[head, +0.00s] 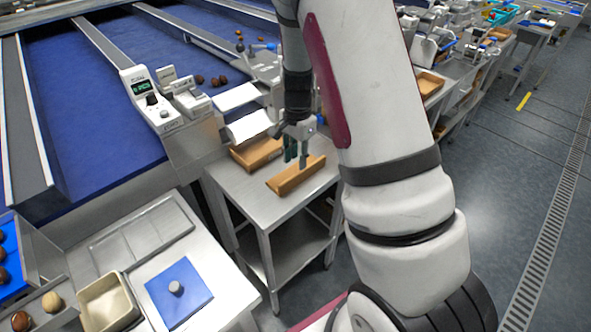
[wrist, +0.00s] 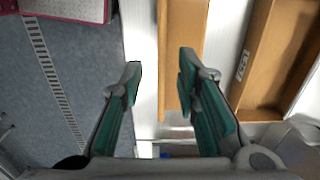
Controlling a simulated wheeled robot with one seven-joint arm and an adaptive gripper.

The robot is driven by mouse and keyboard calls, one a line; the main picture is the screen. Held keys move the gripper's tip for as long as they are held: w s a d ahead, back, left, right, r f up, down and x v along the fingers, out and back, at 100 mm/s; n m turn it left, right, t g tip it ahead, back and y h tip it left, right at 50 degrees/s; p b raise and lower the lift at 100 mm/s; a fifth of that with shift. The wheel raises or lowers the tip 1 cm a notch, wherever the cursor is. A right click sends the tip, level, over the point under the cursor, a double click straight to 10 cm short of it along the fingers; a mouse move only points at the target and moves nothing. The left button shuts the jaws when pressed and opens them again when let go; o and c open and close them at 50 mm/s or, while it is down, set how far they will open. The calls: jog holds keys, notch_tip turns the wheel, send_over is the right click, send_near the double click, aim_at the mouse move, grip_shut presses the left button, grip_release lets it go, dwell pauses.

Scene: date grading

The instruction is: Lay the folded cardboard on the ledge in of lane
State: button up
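The folded cardboard (head: 291,181) is a narrow brown angled piece on the small steel table (head: 225,176), near its right side. In the wrist view the cardboard (wrist: 182,30) lies partly behind my right finger. My gripper (head: 297,154) is just over the cardboard, pointing down. Blue lanes (head: 90,80) end at metal edges left of the table. I cannot tell which part is the named ledge.
An open brown cardboard box (head: 244,163) stands beside the cardboard; it also shows in the wrist view (wrist: 255,50). White chutes (head: 250,126) hang above it. A steel bench (head: 225,262) with a blue pad (head: 195,302) is at front left. The floor (head: 480,200) at right is clear.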

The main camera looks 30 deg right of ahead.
jog(key=s+a+r+n+t, duration=0.1)
jog(key=s+a+r+n, duration=0.3)
jog(key=r, duration=0.6)
jog(key=s+a+r+n+t, duration=0.25)
jog(key=s+a+r, duration=0.2)
jog(key=r, duration=0.55)
jog(key=s+a+r+n+t, duration=0.1)
jog(key=s+a+r+n, duration=0.1)
jog(key=s, duration=0.5)
jog(key=s+a+r+n+t, duration=0.1)
jog(key=s+a+r+n, duration=0.2)
jog(key=s+r+n, duration=0.2)
jog(key=shift+s+r+n, duration=0.2)
jog(key=shift+s+n, duration=0.9)
jog(key=shift+n, duration=0.05)
